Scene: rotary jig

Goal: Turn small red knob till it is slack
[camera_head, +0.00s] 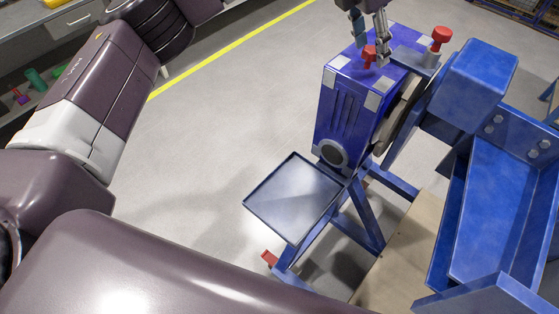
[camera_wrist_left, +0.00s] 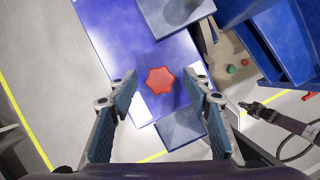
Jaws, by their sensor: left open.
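A small red knob (camera_head: 369,55) stands on the top face of the blue-purple box. In the left wrist view the knob (camera_wrist_left: 161,80) is a lobed red disc, seen from above. My left gripper (camera_head: 369,45) comes down from the top of the head view. In the wrist view my left gripper (camera_wrist_left: 163,88) is open, with one finger on each side of the knob and gaps between. A second red knob (camera_head: 440,37) stands to the right, beyond a grey plate. What looks like my right gripper (camera_wrist_left: 257,108) shows small at the right of the wrist view; its jaws are unclear.
The box (camera_head: 346,112) sits in a blue jig frame (camera_head: 490,210). A grey tray (camera_head: 293,198) sticks out below it. Grey plates (camera_wrist_left: 178,14) lie close to the knob. A third red knob (camera_head: 269,258) shows low on the frame.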

